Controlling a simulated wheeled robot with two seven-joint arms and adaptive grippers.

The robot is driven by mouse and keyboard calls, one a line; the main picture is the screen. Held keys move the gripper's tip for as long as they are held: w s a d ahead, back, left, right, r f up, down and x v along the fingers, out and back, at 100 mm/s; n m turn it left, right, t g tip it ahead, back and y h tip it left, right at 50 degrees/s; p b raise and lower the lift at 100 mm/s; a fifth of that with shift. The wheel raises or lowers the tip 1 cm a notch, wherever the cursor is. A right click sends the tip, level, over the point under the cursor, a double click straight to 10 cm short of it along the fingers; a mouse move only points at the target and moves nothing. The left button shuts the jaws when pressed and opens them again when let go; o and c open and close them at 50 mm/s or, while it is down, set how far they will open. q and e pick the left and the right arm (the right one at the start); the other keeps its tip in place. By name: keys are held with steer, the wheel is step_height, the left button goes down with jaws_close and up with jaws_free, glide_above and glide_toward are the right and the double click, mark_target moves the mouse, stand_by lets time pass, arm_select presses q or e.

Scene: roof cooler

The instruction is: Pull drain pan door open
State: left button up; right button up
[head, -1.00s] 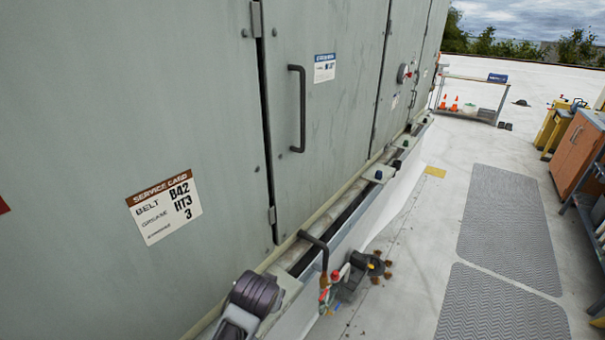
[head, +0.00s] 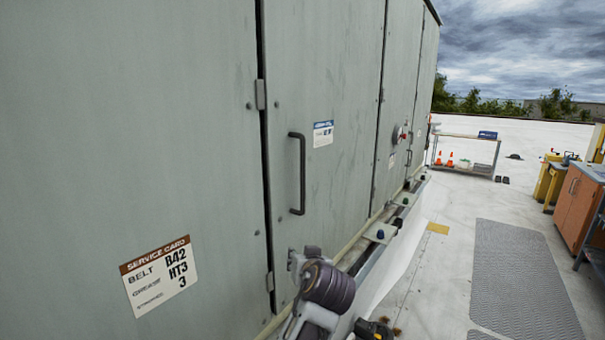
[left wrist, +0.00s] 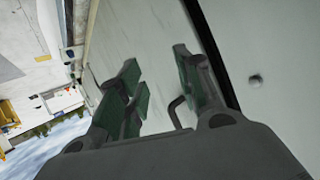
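The grey-green door panel (head: 340,90) with a dark bar handle (head: 300,172) stands upright in the cooler wall. A dark vertical gap runs along its left edge, with hinges (head: 261,95) beside it. My left gripper (head: 298,260) is in front of the door, below the handle. In the left wrist view its green-padded fingers (left wrist: 157,62) are spread apart. The bent handle (left wrist: 178,112) shows between them, and I cannot tell whether they touch it. My right gripper is not in view.
A service card (head: 160,275) is on the panel to the left. A ledge with capped studs (head: 380,234) runs along the wall's foot. Grey mats (head: 525,285) lie on the open roof at right. Orange cabinet (head: 580,205) and cart with cones (head: 465,150) stand farther off.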

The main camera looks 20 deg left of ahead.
mark_target(303, 171)
arm_select(q)
steer(key=shift+w+d+r+n+t+y, duration=0.45)
steer(key=shift+d+r+n+t+y, duration=0.55)
steer(key=shift+r, duration=4.15)
steer(key=shift+w+d+r+n+t+y, duration=0.55)
steer(key=shift+d+r+y, duration=0.6)
steer(key=shift+r, duration=3.95)
steer(key=p+x, duration=0.3)
steer(key=x, duration=0.8)
steer(key=shift+x, duration=1.1)
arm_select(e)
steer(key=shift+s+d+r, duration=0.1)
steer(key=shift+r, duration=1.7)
arm_select(q)
steer(key=shift+f, duration=0.15)
steer(key=shift+c, duration=0.4)
jaws_close()
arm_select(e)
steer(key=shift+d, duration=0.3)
